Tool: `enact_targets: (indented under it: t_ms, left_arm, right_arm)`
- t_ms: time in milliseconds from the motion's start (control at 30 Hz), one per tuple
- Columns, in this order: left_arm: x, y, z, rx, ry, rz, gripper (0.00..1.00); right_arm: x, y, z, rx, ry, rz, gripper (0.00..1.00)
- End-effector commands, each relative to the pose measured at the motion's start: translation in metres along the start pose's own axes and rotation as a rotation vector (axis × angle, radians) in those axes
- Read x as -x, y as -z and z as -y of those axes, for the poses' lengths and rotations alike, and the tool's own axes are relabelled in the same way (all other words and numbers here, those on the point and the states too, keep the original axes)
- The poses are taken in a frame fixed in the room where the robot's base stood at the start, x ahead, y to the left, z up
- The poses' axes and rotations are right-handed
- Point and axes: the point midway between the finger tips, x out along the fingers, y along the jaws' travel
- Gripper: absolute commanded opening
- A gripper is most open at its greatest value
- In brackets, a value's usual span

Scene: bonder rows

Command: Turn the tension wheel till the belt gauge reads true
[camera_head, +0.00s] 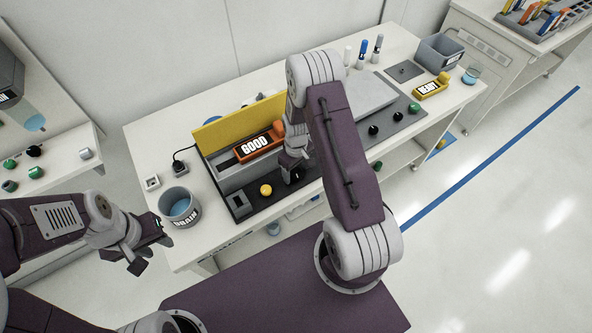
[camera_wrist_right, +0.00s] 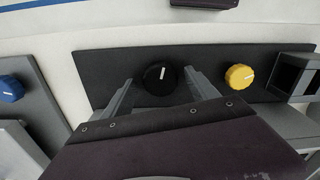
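In the right wrist view, a round black knob (camera_wrist_right: 160,78) with a white pointer mark sits on a dark panel (camera_wrist_right: 100,62). My right gripper (camera_wrist_right: 160,92) is open, with one finger on each side of this knob and visible gaps between. A yellow knob (camera_wrist_right: 240,77) with a pale mark is beside it; it also shows in the head view (camera_head: 266,190). No label shows which knob is the tension wheel. I cannot make out a belt gauge. In the head view my right gripper (camera_head: 292,168) is over the panel, and my left gripper (camera_head: 147,254) is open and empty before the bench.
An orange unit marked GOOD (camera_head: 250,149) stands by a yellow panel (camera_head: 235,124). A grey DRAIN bucket (camera_head: 184,217) is at the bench's left end. A yellow READY unit (camera_head: 428,91) and grey bin (camera_head: 437,51) are at the right. The floor at right is clear.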

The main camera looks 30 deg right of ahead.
Motion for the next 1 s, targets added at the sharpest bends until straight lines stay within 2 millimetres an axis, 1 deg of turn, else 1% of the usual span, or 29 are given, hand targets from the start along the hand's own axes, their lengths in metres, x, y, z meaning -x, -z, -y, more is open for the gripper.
enact_targets:
  t_ms: [133, 233, 500, 633, 767, 1000]
  left_arm:
    - [-0.001, 0.000, 0.000, 0.000, 0.000, 0.000, 0.36]
    - [-0.004, 0.000, 0.000, 0.000, 0.000, 0.000, 0.36]
    - [-0.014, -0.001, 0.000, 0.000, 0.000, 0.000, 0.36]
    - [-0.015, -0.002, 0.000, 0.000, 0.000, 0.000, 0.36]
    - [-0.015, -0.002, 0.000, 0.000, 0.000, 0.000, 0.36]
    - [-0.015, -0.002, 0.000, 0.000, 0.000, 0.000, 0.36]
  right_arm:
    - [0.001, 0.000, 0.000, 0.000, 0.000, 0.001, 0.68]
    - [0.012, 0.001, 0.000, 0.000, -0.001, -0.003, 0.68]
    - [0.067, 0.001, 0.000, 0.000, -0.002, -0.005, 0.68]
    - [0.085, 0.001, 0.000, 0.000, -0.001, -0.002, 0.68]
    - [0.091, 0.000, 0.000, 0.000, 0.000, 0.001, 0.68]
    - [0.091, 0.000, 0.000, 0.000, 0.000, 0.001, 0.68]
